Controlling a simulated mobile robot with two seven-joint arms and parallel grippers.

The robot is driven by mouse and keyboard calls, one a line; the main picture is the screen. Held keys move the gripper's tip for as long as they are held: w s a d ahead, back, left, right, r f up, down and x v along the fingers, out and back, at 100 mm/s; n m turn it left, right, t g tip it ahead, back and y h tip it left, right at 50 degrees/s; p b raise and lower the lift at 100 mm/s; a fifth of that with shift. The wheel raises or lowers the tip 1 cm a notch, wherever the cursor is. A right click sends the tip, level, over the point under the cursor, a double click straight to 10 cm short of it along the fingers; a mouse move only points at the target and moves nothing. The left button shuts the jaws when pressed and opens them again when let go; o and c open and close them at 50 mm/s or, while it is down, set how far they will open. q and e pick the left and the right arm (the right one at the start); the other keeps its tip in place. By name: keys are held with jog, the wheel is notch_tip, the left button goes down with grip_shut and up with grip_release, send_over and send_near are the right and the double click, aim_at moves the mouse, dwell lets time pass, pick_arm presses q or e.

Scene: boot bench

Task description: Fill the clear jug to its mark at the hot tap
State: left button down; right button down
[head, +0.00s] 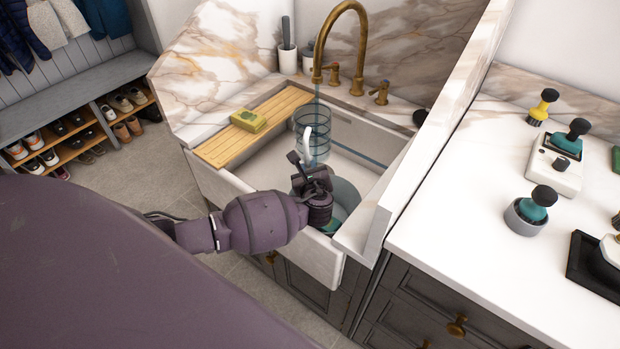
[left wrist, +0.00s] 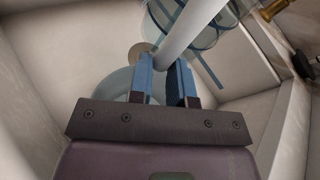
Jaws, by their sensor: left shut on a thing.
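The clear jug (head: 318,150), see-through with dark blue ring lines, is over the white sink (head: 272,160), under the spout of the brass tap (head: 345,12). A thin bluish stream (head: 317,92) shows between spout and jug. The water level and the mark cannot be made out. My left gripper (head: 309,160) is shut on the jug's white handle, on the near side of the jug. In the left wrist view the blue fingers (left wrist: 167,75) close on the white handle (left wrist: 190,28), with part of the jug (left wrist: 205,38) behind. Two brass tap handles (head: 381,92) stand by the spout. My right gripper is not in view.
A wooden board (head: 240,140) with a green-yellow sponge (head: 248,120) lies across the sink's left side. A round grey basin (head: 346,194) sits low in the sink near my gripper. A marble wall (head: 425,150) separates the sink from the right counter (head: 470,230), which holds several brushes.

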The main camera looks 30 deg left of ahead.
aim_at(311, 154)
pick_arm(q)
jog(key=shift+b+x, duration=0.6)
jog(key=shift+x, duration=0.6)
jog(key=shift+w+r, duration=0.25)
jog(key=shift+w, duration=0.2)
jog(key=shift+w+a+b, duration=0.15)
jog(key=shift+w+a, duration=0.2)
jog(key=shift+w, duration=0.25)
jog(key=shift+w+a+b, duration=0.15)
jog(key=shift+w+a, duration=0.2)
jog(key=shift+w, duration=0.25)
jog(key=shift+w+a+r, duration=0.1)
jog(key=shift+w+a, duration=0.25)
jog(key=shift+w, duration=0.25)
dwell(0.4)
